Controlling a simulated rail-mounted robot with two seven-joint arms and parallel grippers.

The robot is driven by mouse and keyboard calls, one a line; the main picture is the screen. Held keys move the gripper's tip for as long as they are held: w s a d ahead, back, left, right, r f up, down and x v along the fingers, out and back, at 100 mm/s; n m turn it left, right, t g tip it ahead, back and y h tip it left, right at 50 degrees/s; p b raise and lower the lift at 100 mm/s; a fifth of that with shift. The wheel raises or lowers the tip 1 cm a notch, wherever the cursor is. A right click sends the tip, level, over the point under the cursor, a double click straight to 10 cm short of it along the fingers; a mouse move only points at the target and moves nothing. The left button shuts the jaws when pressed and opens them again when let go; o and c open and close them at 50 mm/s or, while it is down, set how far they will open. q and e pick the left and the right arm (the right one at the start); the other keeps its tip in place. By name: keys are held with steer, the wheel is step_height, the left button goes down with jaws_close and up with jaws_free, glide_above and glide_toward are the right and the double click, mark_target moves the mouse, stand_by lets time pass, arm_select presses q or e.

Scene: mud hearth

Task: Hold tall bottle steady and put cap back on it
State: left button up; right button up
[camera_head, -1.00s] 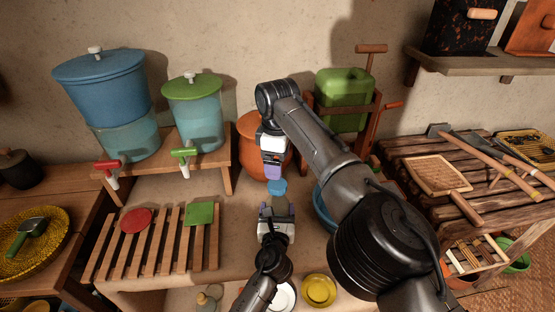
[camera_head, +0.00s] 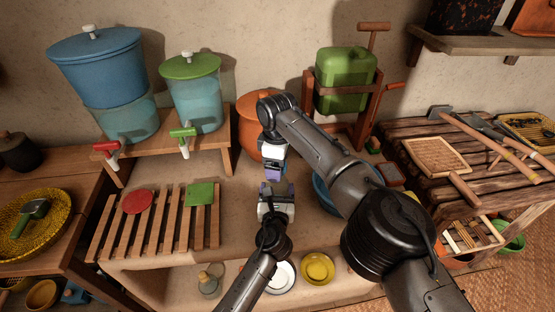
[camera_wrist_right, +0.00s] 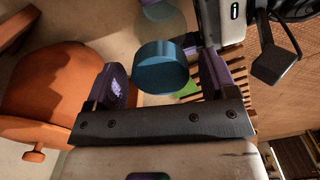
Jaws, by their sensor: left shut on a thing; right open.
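The blue cap (camera_wrist_right: 160,68) shows in the right wrist view as a short round piece between the purple fingers of my right gripper (camera_wrist_right: 165,82). These fingers stand apart with gaps on both sides of it. A pale see-through shape (camera_wrist_right: 163,18), which seems to be the tall bottle, lies behind the cap; I cannot tell whether they touch. In the head view my left gripper (camera_head: 277,190) is shut on the bottle, which is mostly hidden there. My right gripper (camera_head: 273,172) is just beyond it, its fingertips close to the left ones.
An orange pot (camera_head: 252,140) stands just behind my right gripper. A blue basin (camera_head: 325,195) is partly hidden by my right arm. A slatted rack (camera_head: 165,232) with red and green pieces lies left. White (camera_head: 283,278) and yellow (camera_head: 317,268) dishes sit below in front.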

steer(key=c, duration=0.9)
steer(key=m, duration=0.3)
steer(key=shift+m, duration=0.4)
steer(key=shift+c, duration=0.3)
steer(key=m, duration=0.4)
steer(key=o, duration=1.1)
steer(key=shift+r, duration=3.75)
